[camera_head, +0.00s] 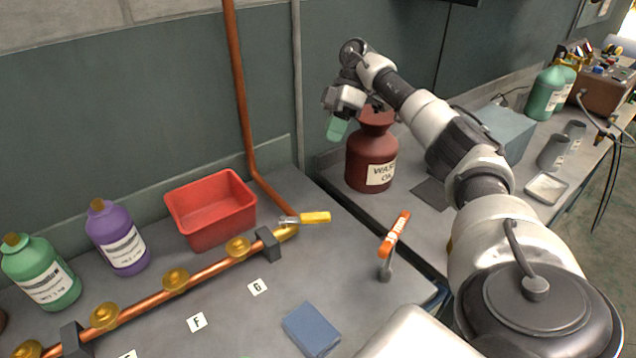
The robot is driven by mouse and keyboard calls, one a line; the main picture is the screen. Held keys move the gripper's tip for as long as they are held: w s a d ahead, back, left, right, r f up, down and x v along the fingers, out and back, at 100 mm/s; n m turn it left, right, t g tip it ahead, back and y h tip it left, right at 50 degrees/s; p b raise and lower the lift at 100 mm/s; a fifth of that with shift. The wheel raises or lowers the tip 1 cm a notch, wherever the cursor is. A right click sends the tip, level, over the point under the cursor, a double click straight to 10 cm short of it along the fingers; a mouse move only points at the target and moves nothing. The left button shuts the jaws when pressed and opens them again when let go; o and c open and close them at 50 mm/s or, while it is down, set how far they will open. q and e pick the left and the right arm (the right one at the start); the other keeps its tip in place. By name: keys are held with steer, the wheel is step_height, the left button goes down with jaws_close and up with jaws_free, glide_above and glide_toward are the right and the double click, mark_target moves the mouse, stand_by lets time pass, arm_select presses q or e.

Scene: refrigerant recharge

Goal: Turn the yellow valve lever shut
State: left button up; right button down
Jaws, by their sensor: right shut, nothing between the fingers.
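The yellow valve lever (315,217) sits at the upper right end of the copper pipe (212,267), by a dark clamp block. Its yellow grip points right, and its metal end lies over the pipe. My right gripper (336,128) is shut and empty, with green fingertips pointing down. In the picture it is above the lever, beside the dark red waste jug (371,160) and apart from the lever. My left gripper is not in view.
An orange-handled lever (394,233) stands on a grey stem right of the yellow one. A red bin (211,209) is behind the pipe. A blue block (311,329) lies in front. Purple (120,240) and green (42,273) bottles stand left. A gap separates the two benches.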

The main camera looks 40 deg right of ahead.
mark_target(304, 218)
steer(key=b+x, duration=0.2)
steer(key=x, duration=0.2)
steer(key=d+f+b+x, duration=0.1)
steer(key=b+x, duration=0.1)
steer(key=x, duration=0.2)
steer(key=d+b+x, duration=0.1)
steer(key=x, duration=0.4)
steer(key=shift+w+d+f+b, duration=0.1)
steer(key=shift+w+f+b, duration=0.25)
steer(key=shift+f+b, duration=0.1)
steer(key=shift+s+a+f, duration=0.1)
steer(key=shift+s+a, duration=0.8)
steer(key=shift+s, duration=0.15)
steer(key=shift+s+a, duration=0.45)
steer(key=shift+s, duration=0.1)
steer(key=shift+p, duration=0.3)
